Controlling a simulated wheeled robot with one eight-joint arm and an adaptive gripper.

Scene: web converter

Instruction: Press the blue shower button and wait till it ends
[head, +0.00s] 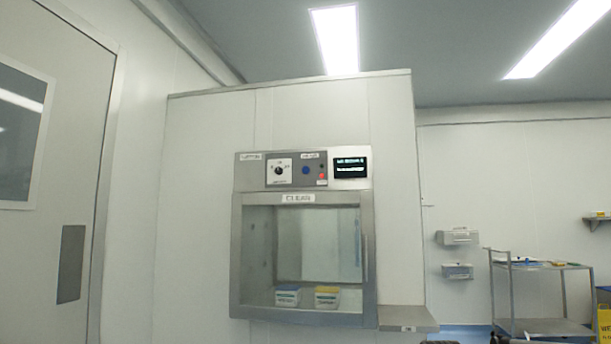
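A steel pass-through cabinet (236,258) is set in the white wall ahead, its glass door closed. On the panel (250,178) above the door, a round blue button (305,170) sits between a black rotary knob (278,171) and a small red button or light (321,177). A dark display (350,168) at the panel's right end is lit with text too small to read. My gripper is not in view.
A small steel shelf (408,319) juts out at the cabinet's lower right. A metal cart (541,296) stands at the far right, with wall dispensers (458,238) left of it. A grey door (52,160) fills the left side.

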